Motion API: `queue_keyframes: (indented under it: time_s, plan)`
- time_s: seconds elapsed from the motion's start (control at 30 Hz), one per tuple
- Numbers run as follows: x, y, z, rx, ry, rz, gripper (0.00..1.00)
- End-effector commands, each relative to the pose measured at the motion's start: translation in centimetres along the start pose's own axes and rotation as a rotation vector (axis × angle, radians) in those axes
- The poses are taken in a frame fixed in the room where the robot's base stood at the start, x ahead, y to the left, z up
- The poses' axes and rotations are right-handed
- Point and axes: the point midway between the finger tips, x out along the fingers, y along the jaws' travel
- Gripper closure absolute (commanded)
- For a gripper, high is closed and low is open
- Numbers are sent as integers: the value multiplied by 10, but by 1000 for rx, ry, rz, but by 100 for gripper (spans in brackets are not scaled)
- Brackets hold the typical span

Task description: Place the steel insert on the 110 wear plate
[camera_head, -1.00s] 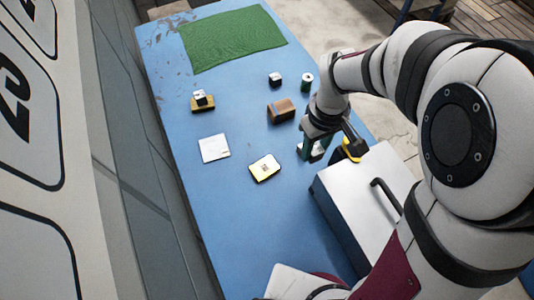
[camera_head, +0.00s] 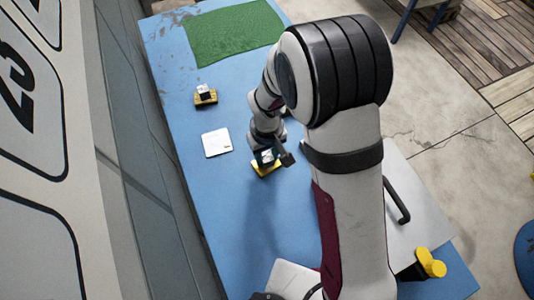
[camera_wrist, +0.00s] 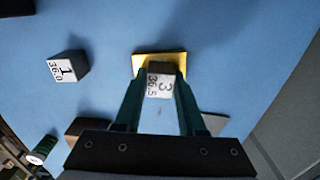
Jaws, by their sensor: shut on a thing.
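My gripper (camera_head: 266,155) is shut on a small dark block, the steel insert (camera_wrist: 161,83), whose white top label reads 3 and 36.5. The green fingers hold it from both sides in the wrist view. Directly under it is a yellow plate (camera_wrist: 146,60), which also shows in the head view (camera_head: 260,170). The block covers much of this plate, so I cannot read its marking. I cannot tell whether the block touches it. Another yellow plate (camera_head: 203,101) at the upper left carries a small white-topped block (camera_head: 203,88).
A similar block labelled 1 and 36.0 (camera_wrist: 67,67) stands to the left in the wrist view. A white square plate (camera_head: 216,143) lies left of my gripper in the head view. A brown block (camera_wrist: 85,127) is near my gripper. A green mat (camera_head: 235,33) covers the far end.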

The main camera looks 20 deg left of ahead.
Motion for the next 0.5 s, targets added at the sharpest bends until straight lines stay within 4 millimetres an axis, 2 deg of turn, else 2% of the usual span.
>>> queue_keyframes:
  time_s: [0.03,0.07,0.2,0.5]
  plan:
    - [2,0,0,0,-1,0,100]
    - [1,0,0,0,-1,0,55]
    - [1,0,0,0,0,0,31]
    - [-1,0,0,0,1,0,31]
